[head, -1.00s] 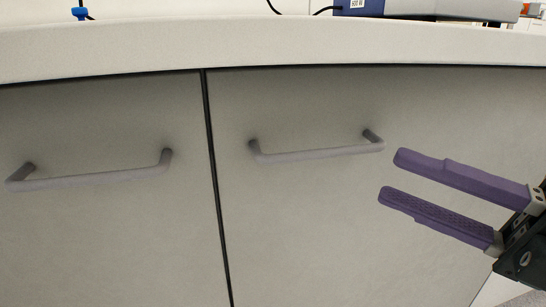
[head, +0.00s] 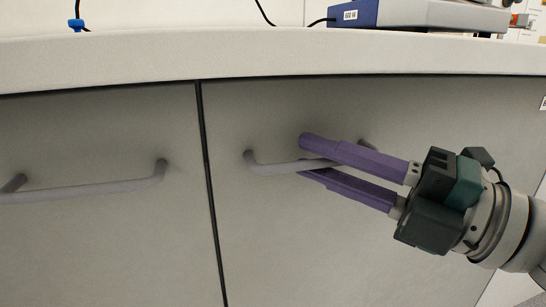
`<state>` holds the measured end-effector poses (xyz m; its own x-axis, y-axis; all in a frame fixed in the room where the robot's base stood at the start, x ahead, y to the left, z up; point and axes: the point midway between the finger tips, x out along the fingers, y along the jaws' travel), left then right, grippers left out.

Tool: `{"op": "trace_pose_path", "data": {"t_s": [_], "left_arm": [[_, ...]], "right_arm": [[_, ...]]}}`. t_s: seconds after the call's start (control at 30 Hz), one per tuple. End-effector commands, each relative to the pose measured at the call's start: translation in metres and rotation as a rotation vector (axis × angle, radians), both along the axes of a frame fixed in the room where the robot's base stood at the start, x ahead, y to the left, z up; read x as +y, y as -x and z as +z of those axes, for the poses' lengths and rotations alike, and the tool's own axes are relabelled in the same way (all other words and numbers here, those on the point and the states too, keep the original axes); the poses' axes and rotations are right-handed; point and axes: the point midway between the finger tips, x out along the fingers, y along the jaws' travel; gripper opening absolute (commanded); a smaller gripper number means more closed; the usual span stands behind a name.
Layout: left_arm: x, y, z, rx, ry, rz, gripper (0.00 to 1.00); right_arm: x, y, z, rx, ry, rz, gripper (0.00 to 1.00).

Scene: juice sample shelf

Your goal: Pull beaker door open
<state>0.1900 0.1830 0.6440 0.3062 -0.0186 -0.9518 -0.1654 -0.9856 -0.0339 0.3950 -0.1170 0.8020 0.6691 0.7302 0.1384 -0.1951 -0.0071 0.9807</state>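Two grey cabinet doors sit side by side under the counter, parted by a dark vertical gap; which one the task calls the beaker door I cannot tell. The right door (head: 290,240) has a horizontal bar handle (head: 272,168). The left door (head: 100,245) has a similar handle (head: 95,189). Both doors look shut. My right gripper (head: 302,155) comes in from the right with its purple fingers open, one above and one below the right handle's bar. The upper finger hides part of the bar; contact is unclear. My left gripper is not in view.
The pale counter edge (head: 270,55) runs above the doors. On it stand a blue and grey device (head: 420,14) at the right and a small blue item (head: 76,24) at the left. The space before the left door is clear.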

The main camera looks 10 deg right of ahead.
Motion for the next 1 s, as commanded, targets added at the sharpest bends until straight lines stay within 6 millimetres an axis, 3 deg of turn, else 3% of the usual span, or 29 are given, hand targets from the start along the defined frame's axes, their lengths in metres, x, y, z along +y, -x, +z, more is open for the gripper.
{"op": "trace_pose_path", "data": {"t_s": [0.2, 1.0], "left_arm": [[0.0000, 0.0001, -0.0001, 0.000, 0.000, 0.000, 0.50], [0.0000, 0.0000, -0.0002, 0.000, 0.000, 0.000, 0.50]], "right_arm": [[-0.0002, 0.0002, -0.0001, 0.000, 0.000, 0.000, 0.00], [-0.0004, 0.0001, 0.0001, 0.000, 0.000, 0.000, 0.00]]}}
